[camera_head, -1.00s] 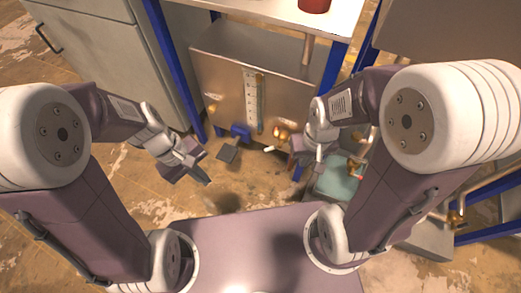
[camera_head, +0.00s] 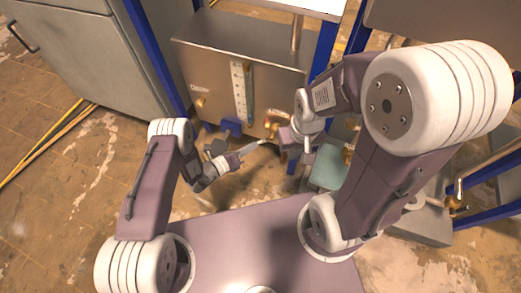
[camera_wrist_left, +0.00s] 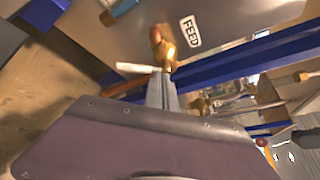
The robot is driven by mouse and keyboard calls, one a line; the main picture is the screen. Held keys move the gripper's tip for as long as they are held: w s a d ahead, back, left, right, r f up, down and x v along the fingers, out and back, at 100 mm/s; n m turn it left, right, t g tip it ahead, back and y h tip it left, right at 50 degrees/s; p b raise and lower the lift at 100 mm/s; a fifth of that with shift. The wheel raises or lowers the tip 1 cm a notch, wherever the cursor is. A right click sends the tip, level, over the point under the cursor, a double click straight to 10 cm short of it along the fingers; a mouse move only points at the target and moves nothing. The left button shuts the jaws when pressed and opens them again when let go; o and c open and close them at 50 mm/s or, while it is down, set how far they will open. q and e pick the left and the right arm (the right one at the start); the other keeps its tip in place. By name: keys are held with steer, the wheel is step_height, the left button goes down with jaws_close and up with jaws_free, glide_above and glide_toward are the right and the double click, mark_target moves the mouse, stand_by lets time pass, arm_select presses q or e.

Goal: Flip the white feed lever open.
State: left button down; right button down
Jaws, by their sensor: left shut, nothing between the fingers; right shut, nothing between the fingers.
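The white feed lever (camera_wrist_left: 135,68) sticks out to the left from a brass valve (camera_wrist_left: 166,52) beside the FEED label (camera_wrist_left: 190,31) in the left wrist view. In the head view the brass valve (camera_head: 274,128) is low on the front of the metal tank, and the lever is small and hard to separate from my fingertips. My left gripper (camera_head: 256,147) is shut and empty, its fingers pointing at the valve. In the left wrist view its grey fingertips (camera_wrist_left: 162,82) are just below the lever; I cannot tell whether they touch. My right gripper (camera_head: 305,154) is shut, close to the right of the valve.
The metal tank (camera_head: 215,75) carries a gauge (camera_head: 240,90) and stands between blue frame posts (camera_head: 153,55). A grey cabinet (camera_head: 75,50) is at the left. More pipework (camera_head: 455,205) is at the right. Floor at the lower left is clear.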

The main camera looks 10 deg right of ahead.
mark_target(262, 142)
arm_select(q)
steer(key=s+a+f+n+y, duration=0.1)
steer(key=s+f, duration=0.3)
steer(key=f, duration=0.3)
steer(key=shift+s+a+f+n, duration=0.15)
steer(key=shift+a+f+n, duration=0.05)
steer(key=shift+f+n, duration=0.1)
steer(key=f+b+x, duration=0.1)
steer(key=b+x, duration=0.6)
steer(key=x, duration=0.2)
steer(key=w+r, duration=0.1)
steer(key=w+a+r+b, duration=0.1)
steer(key=w+r, duration=0.1)
steer(key=shift+a+r, duration=0.15)
